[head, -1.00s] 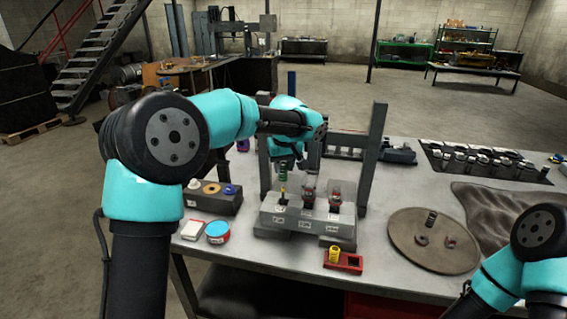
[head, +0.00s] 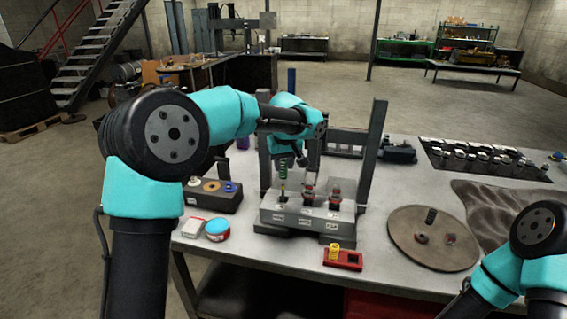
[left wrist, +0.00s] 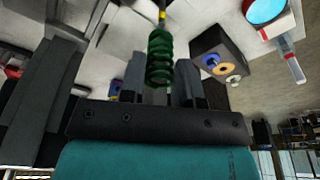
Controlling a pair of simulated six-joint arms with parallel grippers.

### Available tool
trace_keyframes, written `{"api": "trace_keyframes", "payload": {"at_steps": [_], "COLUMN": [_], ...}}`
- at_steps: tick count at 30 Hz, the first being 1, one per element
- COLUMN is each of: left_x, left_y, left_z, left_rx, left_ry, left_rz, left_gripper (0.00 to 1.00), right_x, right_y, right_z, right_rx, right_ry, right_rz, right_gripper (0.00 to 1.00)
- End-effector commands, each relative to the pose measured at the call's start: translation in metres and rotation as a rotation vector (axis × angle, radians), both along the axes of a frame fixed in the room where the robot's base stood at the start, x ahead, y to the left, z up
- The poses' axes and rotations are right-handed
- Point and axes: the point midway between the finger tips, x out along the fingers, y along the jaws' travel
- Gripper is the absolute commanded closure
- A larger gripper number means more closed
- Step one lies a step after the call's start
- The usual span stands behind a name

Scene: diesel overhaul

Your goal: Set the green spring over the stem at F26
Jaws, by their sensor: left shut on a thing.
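My left gripper (head: 284,153) is shut on the green spring (head: 283,167) and holds it upright above the left station of the grey block (head: 268,215). In the left wrist view, the spring (left wrist: 160,58) stands out from between the two fingers (left wrist: 160,82). A thin stem with a yellow band (head: 283,187) rises from the block below the spring; it also shows past the spring's far end in the left wrist view (left wrist: 162,16). I cannot tell whether its tip is inside the coil. The block's labels are too small to read. My right gripper is out of view.
Two more stations with red parts (head: 334,191) stand right of the stem. Tall grey posts (head: 374,155) flank the block. A dark box with rings (head: 222,200) is at left. A red tray with a yellow part (head: 345,259) lies in front. A round brown mat (head: 400,240) is at right.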

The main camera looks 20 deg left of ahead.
Motion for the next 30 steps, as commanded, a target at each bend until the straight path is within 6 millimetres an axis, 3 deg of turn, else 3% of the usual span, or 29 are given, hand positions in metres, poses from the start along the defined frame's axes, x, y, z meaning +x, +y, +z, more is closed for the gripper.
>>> {"api": "trace_keyframes", "payload": {"at_steps": [30], "left_x": [0.000], "left_y": [0.000], "left_z": [-0.014], "left_rx": [0.001], "left_ry": [0.001], "left_rz": [0.000], "left_gripper": [0.94], "right_x": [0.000], "right_y": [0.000], "right_z": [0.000], "right_rx": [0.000], "right_ry": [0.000], "right_rz": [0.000], "right_gripper": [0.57]}}
